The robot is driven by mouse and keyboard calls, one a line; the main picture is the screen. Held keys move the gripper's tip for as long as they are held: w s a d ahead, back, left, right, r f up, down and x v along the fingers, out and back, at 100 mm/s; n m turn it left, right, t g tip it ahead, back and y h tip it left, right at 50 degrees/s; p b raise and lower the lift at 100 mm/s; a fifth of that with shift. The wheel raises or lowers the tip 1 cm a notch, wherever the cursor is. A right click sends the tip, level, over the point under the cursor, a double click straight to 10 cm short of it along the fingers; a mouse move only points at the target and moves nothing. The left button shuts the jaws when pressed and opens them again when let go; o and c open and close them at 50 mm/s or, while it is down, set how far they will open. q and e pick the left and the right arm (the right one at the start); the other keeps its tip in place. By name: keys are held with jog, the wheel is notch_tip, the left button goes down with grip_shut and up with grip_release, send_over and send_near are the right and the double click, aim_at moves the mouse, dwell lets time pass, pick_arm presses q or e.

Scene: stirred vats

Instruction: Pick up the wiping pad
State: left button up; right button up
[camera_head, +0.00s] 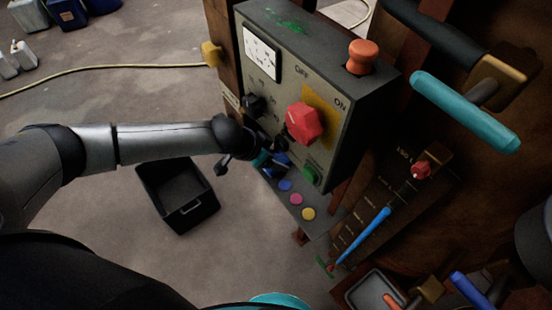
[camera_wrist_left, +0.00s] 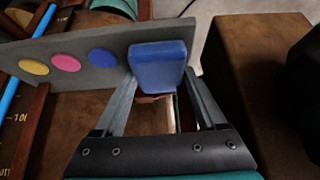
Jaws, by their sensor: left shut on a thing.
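A blue block-shaped pad (camera_wrist_left: 160,65), which I take for the wiping pad, sits between the fingertips of my left gripper (camera_wrist_left: 161,84) in the left wrist view. The gripper is shut on it, with a finger at each side. A brownish part shows just below the pad between the fingers. In the head view, my left gripper (camera_head: 268,163) is beside the lower front of the grey control box, with the blue pad (camera_head: 279,161) partly hidden there. I cannot tell whether the pad still touches the sloped panel. My right gripper is not in view.
The control box (camera_head: 330,125) has a red knob (camera_head: 305,123) and an orange knob (camera_head: 362,57). A grey panel (camera_head: 272,178) with blue, pink and yellow discs lies below. A black bin (camera_head: 180,222) stands on open floor. A teal-handled lever (camera_head: 465,110) sticks out at right.

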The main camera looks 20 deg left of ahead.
pick_arm(q)
jog(key=shift+s+r+p, duration=0.1)
jog(key=shift+r+p, duration=0.2)
jog(key=shift+r, duration=0.55)
jog(key=s+a+p, duration=0.1)
jog(key=s+a, duration=1)
jog(key=s, duration=0.3)
jog(key=o, duration=0.8)
jog(key=shift+f, duration=0.1)
jog(key=c, duration=0.7)
